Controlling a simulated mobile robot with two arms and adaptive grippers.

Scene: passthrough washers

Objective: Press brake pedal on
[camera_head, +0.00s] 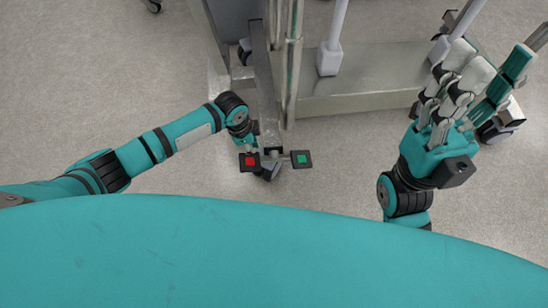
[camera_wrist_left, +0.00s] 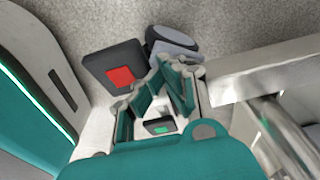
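A dark pedal with a red square (camera_head: 250,162) and one with a green square (camera_head: 302,159) stick out on either side of a caster at the end of a metal beam, near the floor. My left gripper (camera_head: 251,146) is just above the red pedal in the head view. In the left wrist view its fingers (camera_wrist_left: 160,72) come together at the tips, empty, close beside the red pedal (camera_wrist_left: 119,76). I cannot tell whether they touch it. My right gripper (camera_head: 482,78) is raised at the right, away from the pedals; its finger opening is unclear.
The metal beam (camera_head: 266,90) and upright bars (camera_head: 291,60) of a wheeled frame stand beside my left gripper. A low metal base (camera_head: 365,88) with light posts (camera_head: 331,50) lies to the right. The floor at the left is clear.

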